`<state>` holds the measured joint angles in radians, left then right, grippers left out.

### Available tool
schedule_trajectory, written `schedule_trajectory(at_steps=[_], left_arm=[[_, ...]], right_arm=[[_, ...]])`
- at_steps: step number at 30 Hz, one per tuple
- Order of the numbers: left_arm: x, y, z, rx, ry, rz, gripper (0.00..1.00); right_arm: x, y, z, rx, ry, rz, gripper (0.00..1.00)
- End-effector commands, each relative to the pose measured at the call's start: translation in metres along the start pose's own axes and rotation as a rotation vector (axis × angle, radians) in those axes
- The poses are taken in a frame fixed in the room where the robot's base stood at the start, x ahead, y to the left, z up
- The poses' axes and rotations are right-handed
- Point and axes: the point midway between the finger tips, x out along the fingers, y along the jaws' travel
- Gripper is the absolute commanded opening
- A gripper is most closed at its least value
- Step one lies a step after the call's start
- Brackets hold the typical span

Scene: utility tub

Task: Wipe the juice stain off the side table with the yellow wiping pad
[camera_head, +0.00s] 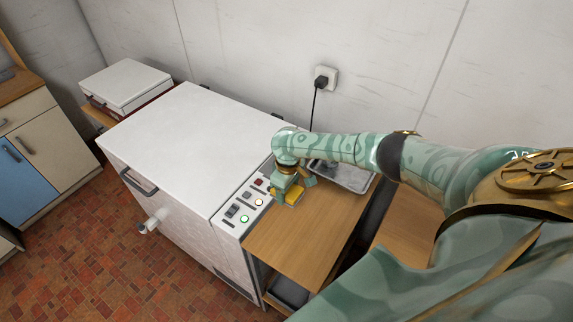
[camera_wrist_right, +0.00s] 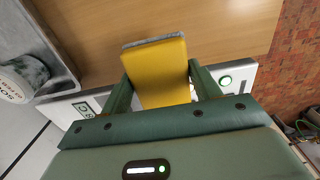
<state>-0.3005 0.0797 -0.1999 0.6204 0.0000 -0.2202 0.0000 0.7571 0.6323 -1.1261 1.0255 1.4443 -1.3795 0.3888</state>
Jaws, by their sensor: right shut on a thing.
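The yellow wiping pad (camera_head: 295,196) is held in my right gripper (camera_head: 291,192), over the side table near the white appliance's control strip. In the right wrist view the pad (camera_wrist_right: 158,72) sits between the two green fingers of my right gripper (camera_wrist_right: 162,88), with a grey layer along its far edge. I cannot tell whether the pad touches the wood. The side table (camera_head: 290,245) has a bare light-wood top, which also shows in the wrist view (camera_wrist_right: 235,35). No juice stain can be made out; my arm and the pad hide part of the top. My left gripper is not in view.
A grey metal tray (camera_head: 352,179) stands at the back of the table; in the wrist view a round labelled container (camera_wrist_right: 24,80) is in it. The white appliance (camera_head: 180,140) adjoins the table's left side. A plugged-in cord (camera_head: 313,108) hangs behind. The table's front is clear.

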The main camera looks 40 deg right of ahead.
Motion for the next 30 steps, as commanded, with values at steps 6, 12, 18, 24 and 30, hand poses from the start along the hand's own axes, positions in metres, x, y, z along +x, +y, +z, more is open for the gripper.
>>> schedule_trajectory(at_steps=[6,12,18,24,30], left_arm=[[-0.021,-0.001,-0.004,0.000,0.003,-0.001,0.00],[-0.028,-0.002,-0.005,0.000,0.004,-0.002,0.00],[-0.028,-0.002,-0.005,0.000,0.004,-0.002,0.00],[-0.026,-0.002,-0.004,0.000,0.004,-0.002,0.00],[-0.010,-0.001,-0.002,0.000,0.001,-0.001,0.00]], right_arm=[[-0.016,-0.001,0.005,0.002,0.000,-0.001,0.41],[-0.021,-0.001,0.007,0.002,0.000,-0.001,0.41],[-0.020,-0.001,0.007,0.001,0.000,-0.001,0.41],[-0.020,0.000,0.005,0.002,0.001,-0.001,0.41],[-0.027,0.017,-0.015,0.010,0.004,0.001,0.41]])
